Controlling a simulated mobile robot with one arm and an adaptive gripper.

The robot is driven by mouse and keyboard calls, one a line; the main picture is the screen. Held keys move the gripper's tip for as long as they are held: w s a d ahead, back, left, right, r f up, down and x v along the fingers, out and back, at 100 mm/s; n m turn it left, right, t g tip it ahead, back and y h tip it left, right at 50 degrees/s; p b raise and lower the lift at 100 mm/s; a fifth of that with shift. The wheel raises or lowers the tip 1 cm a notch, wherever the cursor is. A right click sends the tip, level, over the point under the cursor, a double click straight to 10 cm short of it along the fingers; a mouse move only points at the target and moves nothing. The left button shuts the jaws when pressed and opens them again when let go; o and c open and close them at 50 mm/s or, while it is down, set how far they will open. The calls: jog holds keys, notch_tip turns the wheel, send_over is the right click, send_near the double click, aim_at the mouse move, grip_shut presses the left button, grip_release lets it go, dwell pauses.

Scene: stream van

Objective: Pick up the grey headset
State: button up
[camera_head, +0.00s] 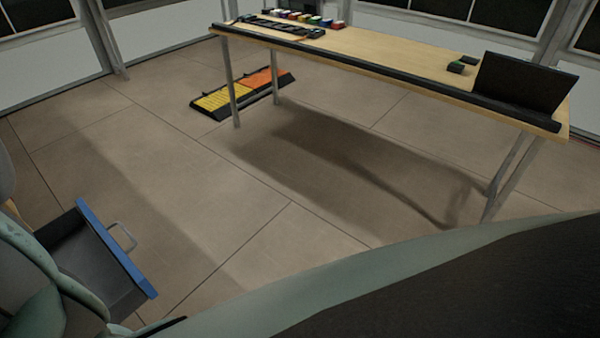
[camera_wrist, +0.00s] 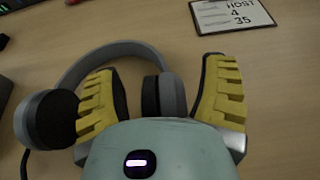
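The grey headset (camera_wrist: 174,94) lies on a wooden surface in the wrist view. Its headband arches at the top, with one dark-padded ear cup at the left and the other near the middle. My gripper (camera_wrist: 160,70) has yellow ribbed fingers, which are spread apart. The left finger overlaps the space inside the headband, and the right finger is just right of the middle ear cup. That ear cup shows between the fingers. I cannot tell whether either finger touches it. The lower part of the headset is hidden behind my gripper. The headset is not visible in the head view.
A clipboard (camera_wrist: 232,14) reading "HOST 4 35" lies at the top right of the wrist view. The head view shows a long table (camera_head: 400,52) with a black laptop (camera_head: 525,82), an open blue-edged drawer (camera_head: 118,248) and clear floor between.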

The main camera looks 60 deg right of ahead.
grip_shut()
dwell(0.4)
jog(key=shift+r, duration=0.15)
jog(key=shift+r, duration=0.25)
notch_tip(320, 180, up, 4)
jog(key=shift+w+f+p, duration=0.1)
jog(key=shift+f+p, duration=0.15)
jog(key=shift+p, duration=0.45)
jog(key=s+d, duration=0.3)
jog(key=d, duration=0.4)
jog(key=s+d, duration=0.4)
jog(key=d, duration=0.3)
jog(key=shift+s+r, duration=0.25)
jog(key=shift+r, duration=0.15)
